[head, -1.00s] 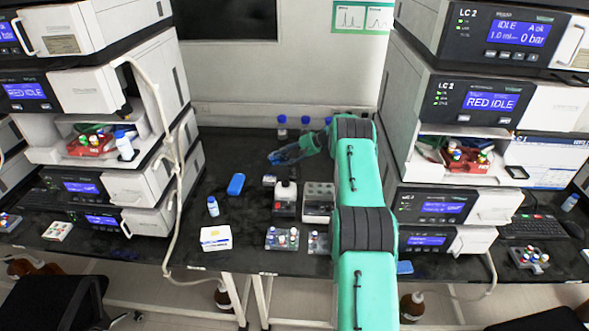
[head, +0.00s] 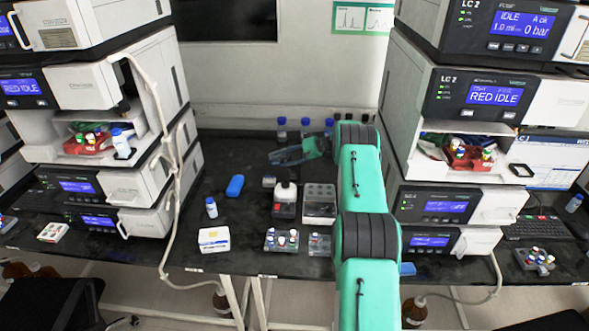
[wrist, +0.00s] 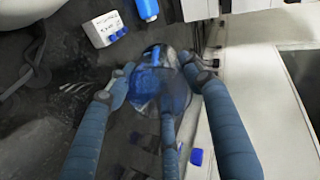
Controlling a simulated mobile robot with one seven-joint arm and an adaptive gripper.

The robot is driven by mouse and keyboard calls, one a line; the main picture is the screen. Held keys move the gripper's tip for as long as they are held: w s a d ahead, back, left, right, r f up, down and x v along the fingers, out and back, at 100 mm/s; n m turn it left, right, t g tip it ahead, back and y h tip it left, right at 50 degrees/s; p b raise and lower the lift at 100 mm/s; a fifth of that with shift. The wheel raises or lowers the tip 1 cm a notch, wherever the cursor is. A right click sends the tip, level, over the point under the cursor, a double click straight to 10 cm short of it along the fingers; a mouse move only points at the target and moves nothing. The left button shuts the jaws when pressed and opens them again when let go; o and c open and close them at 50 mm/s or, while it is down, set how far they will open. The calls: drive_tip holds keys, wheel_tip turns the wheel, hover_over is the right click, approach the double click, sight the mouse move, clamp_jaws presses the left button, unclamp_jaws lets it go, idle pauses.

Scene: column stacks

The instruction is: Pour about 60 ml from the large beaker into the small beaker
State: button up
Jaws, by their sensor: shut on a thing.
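My gripper (head: 287,156) is over the back of the black bench in the head view, its fingers pointing left. In the wrist view the fingers close around a clear beaker (wrist: 153,82) holding blue liquid. I take it for the large beaker, but its size is hard to judge. Its outline is blurred, and I cannot tell how far it tilts or whether liquid is flowing. I cannot make out a separate small beaker in either view.
Blue-capped bottles (head: 282,128) line the back. Instrument stacks (head: 460,100) flank both sides.

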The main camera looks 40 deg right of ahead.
drive_tip(key=shift+s+d+r+t+y+b, duration=0.1)
drive_tip(key=shift+t+y+b, duration=0.25)
drive_tip(key=shift+b, duration=0.5)
drive_tip(key=shift+r, duration=0.15)
drive_tip(key=shift+s+d+t+b, duration=0.35)
drive_tip(key=shift+s+b, duration=0.15)
drive_tip(key=shift+b, duration=0.25)
idle(0.3)
drive_tip(key=shift+w+a+y+b, duration=0.1)
drive_tip(key=shift+w+y+b, duration=0.1)
drive_tip(key=shift+y+b, duration=0.15)
drive_tip(key=shift+s+r+t+b, duration=0.1)
drive_tip(key=shift+r+t+b, duration=0.1)
drive_tip(key=shift+t+b, duration=0.2)
idle(0.6)
idle(0.3)
